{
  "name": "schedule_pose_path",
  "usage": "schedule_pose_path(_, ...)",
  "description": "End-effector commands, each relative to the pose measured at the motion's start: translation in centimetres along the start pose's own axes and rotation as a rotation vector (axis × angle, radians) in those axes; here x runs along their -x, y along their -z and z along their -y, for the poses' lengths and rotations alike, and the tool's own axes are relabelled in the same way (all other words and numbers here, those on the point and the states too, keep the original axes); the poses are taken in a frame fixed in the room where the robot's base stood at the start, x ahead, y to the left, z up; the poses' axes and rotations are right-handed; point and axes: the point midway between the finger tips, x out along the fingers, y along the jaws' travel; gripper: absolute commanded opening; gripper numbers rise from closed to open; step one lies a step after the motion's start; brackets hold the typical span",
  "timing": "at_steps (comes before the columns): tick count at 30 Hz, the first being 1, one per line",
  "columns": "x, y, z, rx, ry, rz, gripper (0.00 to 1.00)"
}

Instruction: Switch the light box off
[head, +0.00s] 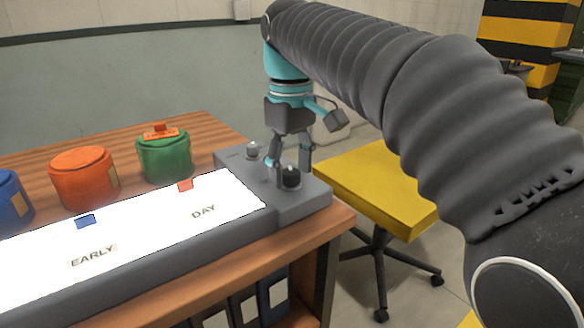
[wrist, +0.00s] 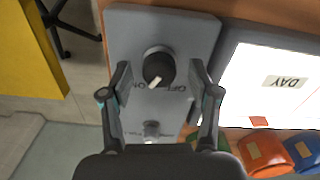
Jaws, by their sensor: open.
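The light box (head: 120,275) is a long grey box on a wooden bench, its white panel (head: 140,225) glowing. At its right end in the head view is a grey control plate with a black knob (head: 291,178) and a paler knob (head: 253,150). In the wrist view the black knob (wrist: 158,66) has a white pointer aimed down and slightly left, between small, partly hidden lettering. The paler knob (wrist: 151,130) is lower. My gripper (head: 289,163) is above the plate, open, its fingers either side of the black knob in the wrist view (wrist: 160,72). Contact is not visible.
Orange (head: 84,178), green (head: 164,156) and blue (head: 12,203) lidded pots stand behind the light box. Small red (head: 185,185) and blue (head: 85,221) pieces lie on the panel. A yellow-seated chair (head: 375,185) stands beyond the bench's right end.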

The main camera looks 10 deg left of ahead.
Motion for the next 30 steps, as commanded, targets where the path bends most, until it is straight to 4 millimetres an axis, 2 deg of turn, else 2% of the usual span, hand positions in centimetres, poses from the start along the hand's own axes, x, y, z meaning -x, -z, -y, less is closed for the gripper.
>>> schedule_pose_path(4, 0.02, 0.00, 0.01, 0.000, 0.000, 0.000, 0.61)
schedule_pose_path(11, 0.02, 0.00, 0.03, 0.000, 0.000, 0.001, 0.04)
schedule_pose_path(12, 0.02, 0.00, 0.04, 0.001, 0.001, 0.001, 0.01)
schedule_pose_path(13, 0.05, -0.41, -0.23, -0.002, 0.001, 0.001, 0.01)
schedule_pose_path(22, 0.15, -0.06, 0.04, 0.042, 0.002, 0.004, 0.02)
schedule_pose_path(30, 0.40, -0.03, 0.11, 0.210, 0.003, 0.004, 0.02)
